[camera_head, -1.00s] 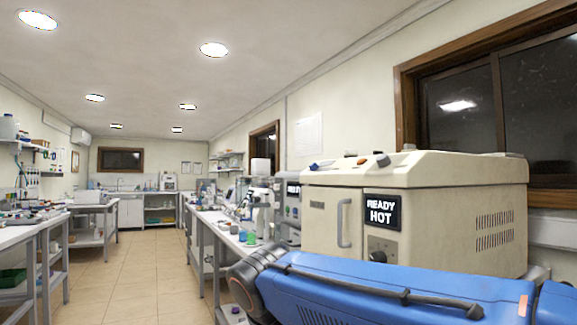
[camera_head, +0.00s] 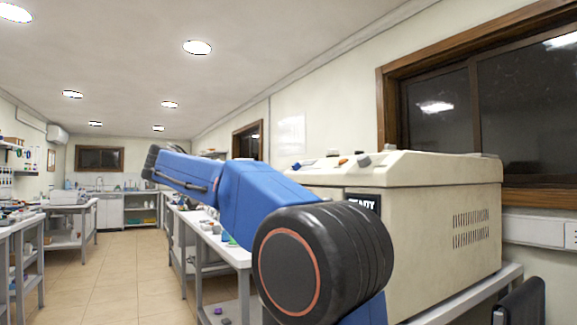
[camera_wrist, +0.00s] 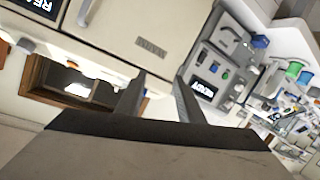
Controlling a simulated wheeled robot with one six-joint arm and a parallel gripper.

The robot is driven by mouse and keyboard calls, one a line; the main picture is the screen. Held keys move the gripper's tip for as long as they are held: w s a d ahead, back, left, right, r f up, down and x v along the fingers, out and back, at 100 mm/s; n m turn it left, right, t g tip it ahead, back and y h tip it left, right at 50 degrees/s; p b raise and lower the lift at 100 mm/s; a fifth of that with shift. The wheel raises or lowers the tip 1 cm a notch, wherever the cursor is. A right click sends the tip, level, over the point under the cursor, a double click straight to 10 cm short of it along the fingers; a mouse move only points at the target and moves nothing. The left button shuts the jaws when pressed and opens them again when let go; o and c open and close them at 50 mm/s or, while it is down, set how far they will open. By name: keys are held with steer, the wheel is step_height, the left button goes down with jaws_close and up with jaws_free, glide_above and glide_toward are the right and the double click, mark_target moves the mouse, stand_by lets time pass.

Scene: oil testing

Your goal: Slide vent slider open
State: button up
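The cream oven (camera_head: 425,215) stands at the right in the head view, with my blue arm raised in front of its left side. On its top are small parts: a grey one (camera_head: 363,160) and a blue one (camera_head: 305,163). I cannot tell which, if any, is the vent slider. My gripper (camera_wrist: 161,75) shows in the wrist view with its two fingers apart and nothing between them. The oven (camera_wrist: 125,35) appears tilted beyond the fingertips, with its display sign (camera_wrist: 38,6) at the top left. The head view does not show the gripper's fingers.
A grey instrument (camera_wrist: 205,72) and bottles (camera_wrist: 293,70) stand beside the oven in the wrist view. A long bench (camera_head: 238,257) runs along the right wall. The tiled aisle (camera_head: 120,270) is clear. A dark chair-like object (camera_head: 520,302) is at the lower right.

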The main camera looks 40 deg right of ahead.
steer(key=w+r+m+g+h, duration=0.2)
steer(key=w+r+m+g, duration=0.15)
steer(key=r+m, duration=0.35)
steer(key=n, duration=0.1)
glide_toward(294, 164)
steer(key=x, duration=0.8)
jaws_close()
